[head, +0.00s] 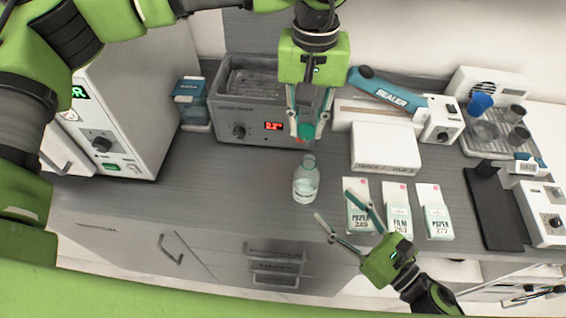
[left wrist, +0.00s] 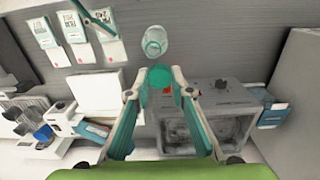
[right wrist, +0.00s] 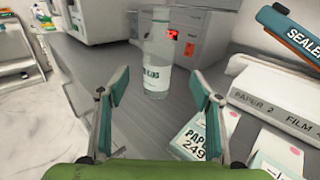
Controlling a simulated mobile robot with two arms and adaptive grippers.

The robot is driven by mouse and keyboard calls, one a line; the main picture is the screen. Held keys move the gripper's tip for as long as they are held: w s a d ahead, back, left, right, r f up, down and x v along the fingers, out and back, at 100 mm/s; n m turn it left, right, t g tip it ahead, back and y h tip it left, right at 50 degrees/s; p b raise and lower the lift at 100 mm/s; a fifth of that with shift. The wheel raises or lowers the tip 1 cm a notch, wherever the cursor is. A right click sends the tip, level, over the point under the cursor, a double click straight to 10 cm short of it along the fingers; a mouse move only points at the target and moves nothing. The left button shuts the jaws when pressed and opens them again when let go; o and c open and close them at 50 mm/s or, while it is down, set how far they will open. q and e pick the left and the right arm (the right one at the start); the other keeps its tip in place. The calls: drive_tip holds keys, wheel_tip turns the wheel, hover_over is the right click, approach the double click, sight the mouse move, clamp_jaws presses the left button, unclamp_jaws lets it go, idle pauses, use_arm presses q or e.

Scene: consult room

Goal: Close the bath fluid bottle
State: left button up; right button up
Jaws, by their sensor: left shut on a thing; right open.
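The bath fluid bottle (head: 306,182) is clear with a pale label and stands upright on the grey counter. It also shows in the left wrist view (left wrist: 155,42) and the right wrist view (right wrist: 157,60). My left gripper (head: 305,122) is shut on a green cap (head: 306,131), held above and slightly behind the bottle in the head view. The cap also shows between the fingers in the left wrist view (left wrist: 160,77). The cap and bottle look apart. My right gripper (head: 341,212) is open and empty, in front and to the right of the bottle.
A grey bath unit (head: 262,105) with a red display stands behind the bottle. Three paper packets (head: 397,212) lie to its right, near my right gripper. A blue-handled sealer (head: 390,95) and a white box (head: 385,148) are further right. The counter left of the bottle is clear.

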sight(315, 187)
use_arm(q)
drive_tip(key=shift+w+a, duration=0.2)
use_arm(e)
drive_tip(key=shift+w+a+f, duration=0.1)
drive_tip(key=shift+w+a, duration=0.05)
drive_tip(key=shift+a, duration=0.2)
drive_tip(key=v, duration=0.3)
drive_tip(key=shift+d+r, duration=0.1)
drive_tip(key=shift+r, duration=0.25)
use_arm(q)
drive_tip(key=shift+s+d+r, duration=0.25)
drive_tip(key=shift+s+d, duration=0.35)
drive_tip(key=shift+s, duration=0.05)
use_arm(e)
drive_tip(key=x, duration=0.4)
drive_tip(key=shift+f, duration=0.1)
use_arm(q)
drive_tip(key=shift+s+d, duration=0.1)
drive_tip(key=shift+d, duration=0.1)
use_arm(e)
drive_tip(key=x, duration=0.8)
drive_tip(key=shift+w, duration=0.1)
drive_tip(key=shift+w+a, duration=0.15)
drive_tip(key=shift+a, duration=0.15)
use_arm(q)
drive_tip(key=shift+s+d+r, duration=0.1)
use_arm(e)
clamp_jaws()
use_arm(q)
drive_tip(key=shift+f, duration=2.5)
